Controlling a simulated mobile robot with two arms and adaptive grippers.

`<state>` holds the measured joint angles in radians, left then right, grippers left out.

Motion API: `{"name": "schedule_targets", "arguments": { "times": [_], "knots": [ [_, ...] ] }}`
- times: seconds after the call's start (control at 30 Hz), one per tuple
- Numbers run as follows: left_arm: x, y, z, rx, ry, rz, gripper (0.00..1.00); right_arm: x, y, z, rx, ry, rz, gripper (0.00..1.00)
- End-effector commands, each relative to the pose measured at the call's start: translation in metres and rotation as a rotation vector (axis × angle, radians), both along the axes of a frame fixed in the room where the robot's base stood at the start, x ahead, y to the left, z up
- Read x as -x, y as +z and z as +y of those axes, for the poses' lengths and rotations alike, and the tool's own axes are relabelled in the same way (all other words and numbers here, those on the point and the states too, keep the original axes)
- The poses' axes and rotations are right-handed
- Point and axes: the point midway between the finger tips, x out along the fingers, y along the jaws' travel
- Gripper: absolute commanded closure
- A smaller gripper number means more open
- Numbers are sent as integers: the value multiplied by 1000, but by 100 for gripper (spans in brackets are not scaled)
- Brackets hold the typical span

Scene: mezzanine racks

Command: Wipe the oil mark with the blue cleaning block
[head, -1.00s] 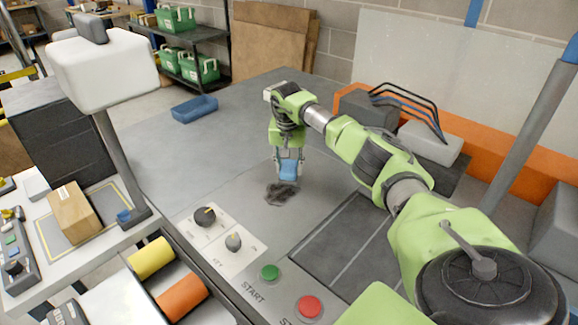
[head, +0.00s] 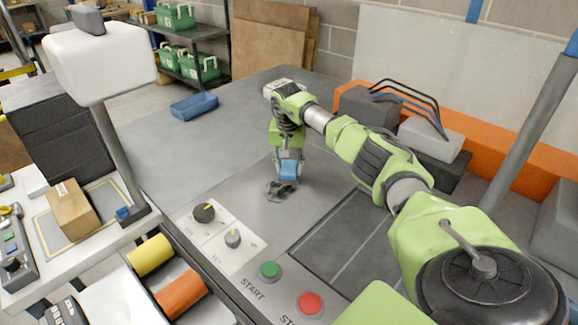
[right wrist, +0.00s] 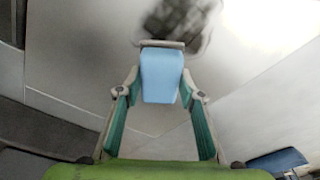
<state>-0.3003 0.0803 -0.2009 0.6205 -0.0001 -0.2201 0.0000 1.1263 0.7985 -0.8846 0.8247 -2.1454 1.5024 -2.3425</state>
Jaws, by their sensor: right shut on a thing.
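The oil mark (head: 277,191) is a dark, uneven smear on the grey top of the machine. My right gripper (head: 288,162) points down beside it, shut on the blue cleaning block (head: 289,172). The block is at the mark's upper right edge in the head view and hides part of it. Whether the block touches the surface is hard to tell. In the right wrist view the block (right wrist: 161,76) sits between the fingers, and the dark mark (right wrist: 183,20) lies just beyond it. My left gripper is not in view.
Two knobs (head: 203,213), a green start button (head: 270,271) and a red button (head: 311,303) stand in front of the mark. A blue tray (head: 194,106) lies behind left. A cardboard box (head: 73,208) stands at left. The grey surface around the mark is clear.

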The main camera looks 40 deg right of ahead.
Motion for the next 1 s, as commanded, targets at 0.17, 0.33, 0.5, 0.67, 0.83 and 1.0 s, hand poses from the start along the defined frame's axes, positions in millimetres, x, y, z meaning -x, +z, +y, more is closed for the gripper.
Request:
{"name": "schedule_targets", "arguments": {
  "times": [0.17,0.33,0.5,0.67,0.83,1.0],
  "knots": [
    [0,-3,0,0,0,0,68,0,-4,0,1,0,1,85],
    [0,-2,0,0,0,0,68,0,-5,1,1,0,1,85],
    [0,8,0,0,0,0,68,1,-1,12,2,3,2,85],
    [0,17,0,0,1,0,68,3,-1,27,0,2,2,85],
    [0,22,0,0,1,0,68,3,-2,38,0,1,0,85],
    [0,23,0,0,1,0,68,3,-2,43,0,1,0,85]
  ]
}}
